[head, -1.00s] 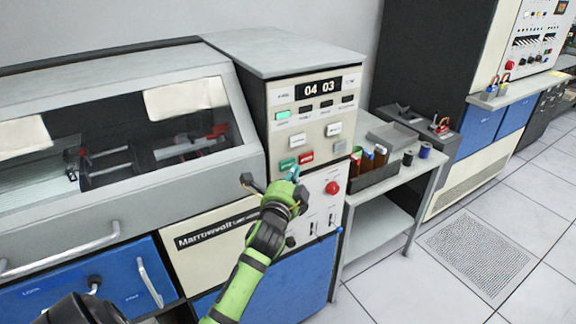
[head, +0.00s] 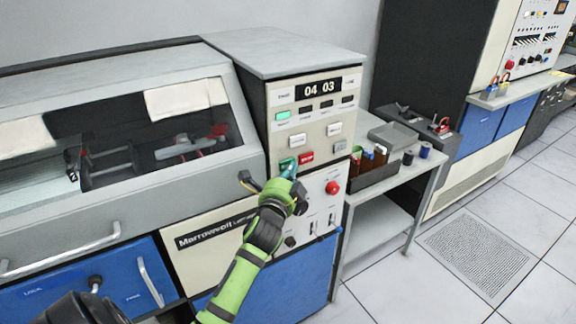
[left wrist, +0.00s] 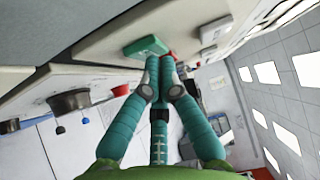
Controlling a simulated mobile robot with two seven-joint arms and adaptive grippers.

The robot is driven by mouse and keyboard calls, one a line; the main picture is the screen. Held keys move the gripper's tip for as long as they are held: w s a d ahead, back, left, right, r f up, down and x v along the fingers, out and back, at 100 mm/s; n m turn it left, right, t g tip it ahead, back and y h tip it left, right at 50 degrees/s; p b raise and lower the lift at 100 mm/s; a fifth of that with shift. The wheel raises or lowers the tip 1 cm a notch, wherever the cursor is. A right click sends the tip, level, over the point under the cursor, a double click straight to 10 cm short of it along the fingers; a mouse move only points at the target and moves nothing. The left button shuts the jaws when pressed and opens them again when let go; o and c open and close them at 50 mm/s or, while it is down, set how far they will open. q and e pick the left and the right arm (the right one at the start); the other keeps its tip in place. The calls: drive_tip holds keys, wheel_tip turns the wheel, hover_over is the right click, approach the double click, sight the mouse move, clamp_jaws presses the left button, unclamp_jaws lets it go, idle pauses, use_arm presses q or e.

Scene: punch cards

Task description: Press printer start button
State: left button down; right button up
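The printer (head: 197,112) has a control panel with a green button (head: 286,163) at the lower left and a red button (head: 307,157) to its right. My left gripper (head: 291,171) is at the green button in the head view. In the left wrist view, the teal fingertips (left wrist: 154,60) are together, with nothing between them. They meet the lower edge of the green button (left wrist: 147,46) in the picture; whether it is pushed in, I cannot tell. The display (head: 319,89) reads 04 03 and a green lamp (head: 283,115) is lit. My right gripper is not in view.
A red knob (head: 333,187) and small levers sit below the buttons. The floor (head: 400,285) at the right is clear.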

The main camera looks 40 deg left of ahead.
use_arm(q)
drive_tip(key=shift+a, duration=0.2)
idle(0.4)
drive_tip(key=shift+d, duration=0.1)
drive_tip(key=shift+s+d, duration=0.3)
drive_tip(key=shift+d, duration=0.35)
drive_tip(key=d, duration=0.1)
drive_tip(key=s+d, duration=0.1)
drive_tip(key=d, duration=0.1)
drive_tip(key=d+p, duration=0.1)
drive_tip(key=shift+s+d, duration=0.3)
drive_tip(key=shift+s, duration=0.1)
idle(0.6)
